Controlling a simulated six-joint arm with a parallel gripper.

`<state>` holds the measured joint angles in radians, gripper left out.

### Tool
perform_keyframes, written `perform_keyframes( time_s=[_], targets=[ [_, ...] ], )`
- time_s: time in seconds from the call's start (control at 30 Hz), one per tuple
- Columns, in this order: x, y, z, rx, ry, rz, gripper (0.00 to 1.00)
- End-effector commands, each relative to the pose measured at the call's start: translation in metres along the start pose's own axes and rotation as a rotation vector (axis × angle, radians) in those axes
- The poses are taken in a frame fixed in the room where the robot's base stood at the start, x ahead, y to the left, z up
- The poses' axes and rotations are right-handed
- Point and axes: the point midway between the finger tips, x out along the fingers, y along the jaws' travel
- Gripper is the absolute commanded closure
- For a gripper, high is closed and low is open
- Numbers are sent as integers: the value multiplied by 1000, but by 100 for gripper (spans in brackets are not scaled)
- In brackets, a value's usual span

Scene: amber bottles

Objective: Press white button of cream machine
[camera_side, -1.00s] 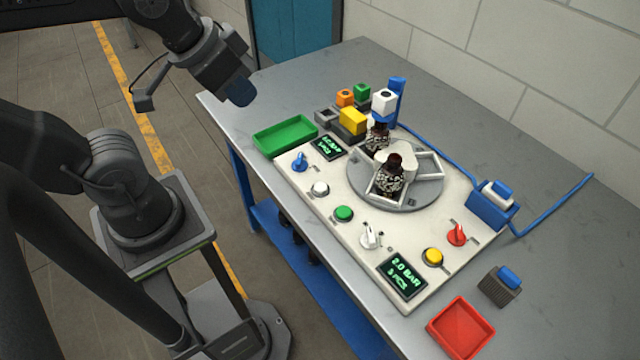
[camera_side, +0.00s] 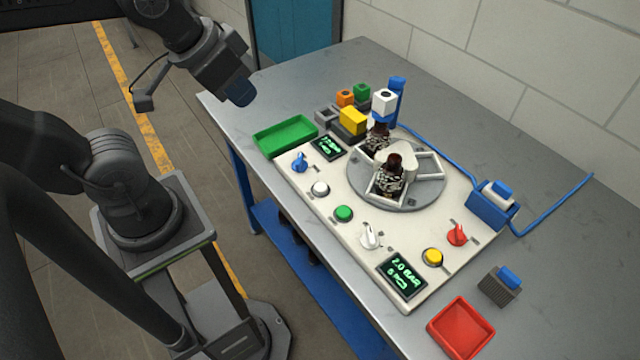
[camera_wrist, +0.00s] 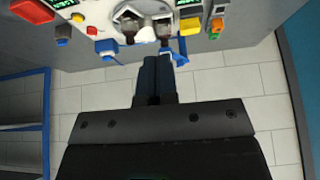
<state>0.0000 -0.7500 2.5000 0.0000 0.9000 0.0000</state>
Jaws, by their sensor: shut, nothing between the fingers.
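The cream machine (camera_side: 405,228) lies on the grey table, with a grey round turntable (camera_side: 436,190) carrying two amber bottles, a near one (camera_side: 391,180) and a far one (camera_side: 377,138). The white button (camera_side: 320,188) is on its left edge, between a blue knob (camera_side: 300,162) and a green button (camera_side: 343,213). My gripper (camera_side: 240,95) is in the air beyond the table's left edge, up and left of the white button and apart from it. In the wrist view its blue fingers (camera_wrist: 156,76) are together and empty.
A green tray (camera_side: 285,134), a yellow block (camera_side: 353,120) and other small blocks stand behind the machine. A red tray (camera_side: 461,328) and a blue holder (camera_side: 492,205) are to the right. Space above the white button is clear.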

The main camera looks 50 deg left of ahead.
Motion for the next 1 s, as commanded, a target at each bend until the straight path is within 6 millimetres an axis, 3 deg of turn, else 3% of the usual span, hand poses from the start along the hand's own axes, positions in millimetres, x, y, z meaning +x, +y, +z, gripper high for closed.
perform_keyframes(
  time_s=[0.27,0.43,0.6,0.8,1.0],
  targets=[
    [14,-15,-15,-42,49,-80,100],
    [43,-42,-49,-97,187,-198,100],
    [76,-53,-84,-104,349,-201,100],
    [118,-41,-105,-73,446,-31,100],
    [161,-14,-93,-55,368,251,100]
  ],
)
